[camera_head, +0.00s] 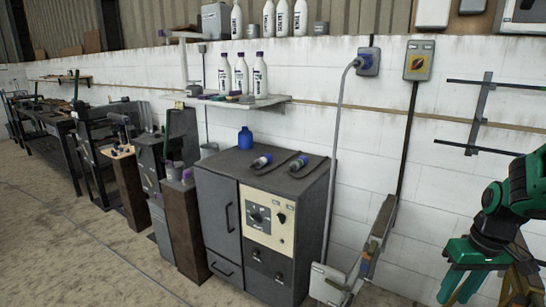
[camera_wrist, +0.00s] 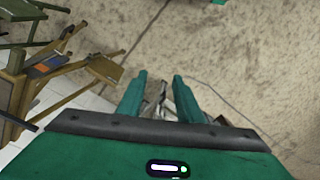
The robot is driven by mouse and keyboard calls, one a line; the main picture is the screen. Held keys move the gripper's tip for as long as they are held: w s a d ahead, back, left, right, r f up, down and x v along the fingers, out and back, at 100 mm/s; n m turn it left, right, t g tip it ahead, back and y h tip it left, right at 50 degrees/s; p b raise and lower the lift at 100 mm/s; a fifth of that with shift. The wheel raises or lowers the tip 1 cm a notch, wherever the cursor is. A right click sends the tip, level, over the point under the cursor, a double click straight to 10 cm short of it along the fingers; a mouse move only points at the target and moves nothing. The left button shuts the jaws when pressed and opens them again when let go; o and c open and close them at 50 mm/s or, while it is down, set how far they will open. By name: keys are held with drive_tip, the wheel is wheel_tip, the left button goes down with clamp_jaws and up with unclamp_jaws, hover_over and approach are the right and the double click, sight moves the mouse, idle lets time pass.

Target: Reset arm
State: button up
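My green arm comes in at the right edge of the head view, bent downward. My gripper (camera_head: 457,294) hangs low there, with its green fingers pointing down. In the wrist view my gripper (camera_wrist: 159,76) shows two green fingers standing apart, with the concrete floor beyond their tips. No object is visibly clamped between them. A thin grey shape shows in the gap, too small to make out.
A dark grey cabinet (camera_head: 229,221) with a control panel stands against the white wall. Benches and machines line the wall to the left. Wooden furniture (camera_wrist: 62,62) stands at the left of the wrist view. Floor (camera_head: 80,240) at front left is clear.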

drive_tip(key=s+a+r+m, duration=0.1)
drive_tip(key=s+r+m, duration=0.2)
drive_tip(key=s, duration=0.5)
drive_tip(key=s+a+r+m, duration=0.1)
drive_tip(key=s+r+m, duration=0.2)
drive_tip(key=s, duration=0.4)
drive_tip(key=shift+s+r+g+h, duration=0.3)
drive_tip(key=shift+s+r, duration=0.05)
drive_tip(key=shift+r, duration=0.2)
drive_tip(key=shift+w, duration=0.1)
drive_tip(key=shift+w+f, duration=0.25)
drive_tip(key=shift+w, duration=0.25)
